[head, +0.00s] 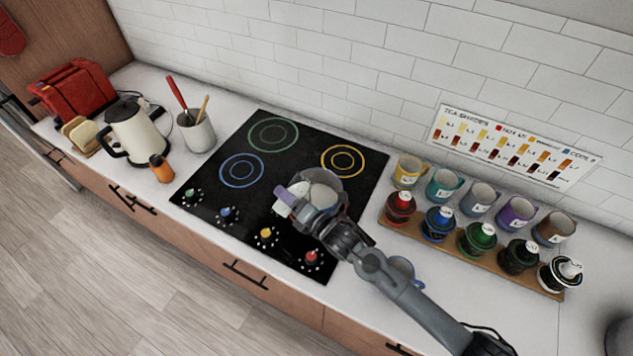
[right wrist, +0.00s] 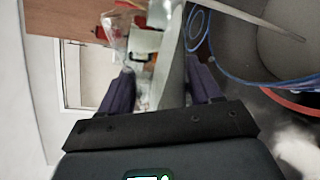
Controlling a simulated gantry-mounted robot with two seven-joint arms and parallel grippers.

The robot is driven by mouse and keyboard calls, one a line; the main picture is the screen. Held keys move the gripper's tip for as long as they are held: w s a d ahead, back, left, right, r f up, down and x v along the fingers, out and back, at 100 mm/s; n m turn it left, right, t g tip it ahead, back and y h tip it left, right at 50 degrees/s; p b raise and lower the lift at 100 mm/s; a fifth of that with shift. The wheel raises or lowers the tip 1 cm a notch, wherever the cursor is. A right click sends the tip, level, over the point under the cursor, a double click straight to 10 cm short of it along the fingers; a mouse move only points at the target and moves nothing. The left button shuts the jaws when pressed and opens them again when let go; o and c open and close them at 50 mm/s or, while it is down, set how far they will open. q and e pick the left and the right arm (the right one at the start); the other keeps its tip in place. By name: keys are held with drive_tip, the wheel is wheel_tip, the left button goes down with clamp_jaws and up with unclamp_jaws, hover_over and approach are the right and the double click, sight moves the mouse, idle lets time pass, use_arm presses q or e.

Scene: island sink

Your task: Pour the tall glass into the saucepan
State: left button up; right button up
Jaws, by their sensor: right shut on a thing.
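The saucepan (head: 326,186) stands on the right part of the black cooktop, with its pale inside partly visible in the head view. A grey rounded wall, probably the saucepan (right wrist: 287,38), fills the upper right of the right wrist view. My right gripper (head: 296,203) is at the saucepan's near left side. Its purple fingers (right wrist: 170,84) are shut on a clear, pale thing, which appears to be the tall glass (right wrist: 172,45). In the head view the glass is mostly hidden by the gripper, and its tilt and contents cannot be told. My left gripper is not in view.
The cooktop (head: 215,195) has coloured rings and knobs. A kettle (head: 133,130), toaster (head: 75,92), orange shaker (head: 161,168) and utensil crock (head: 197,132) stand left. A blue-rimmed item (head: 410,268) shows behind my arm.

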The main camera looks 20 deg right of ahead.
drive_tip(key=shift+r+m+p, duration=0.45)
drive_tip(key=shift+m, duration=0.15)
idle(0.3)
drive_tip(key=shift+w+d+f+m, duration=0.15)
drive_tip(key=shift+w+d+m, duration=0.05)
drive_tip(key=shift+d+m, duration=0.25)
drive_tip(key=shift+w+d+m, duration=0.2)
drive_tip(key=shift+d+m, duration=0.1)
drive_tip(key=shift+m, duration=0.05)
idle(0.5)
drive_tip(key=shift+d+r+m+g+y+p, duration=0.1)
drive_tip(key=shift+r+m+g+y+p, duration=0.35)
drive_tip(key=shift+p, duration=0.35)
drive_tip(key=shift+t, duration=0.25)
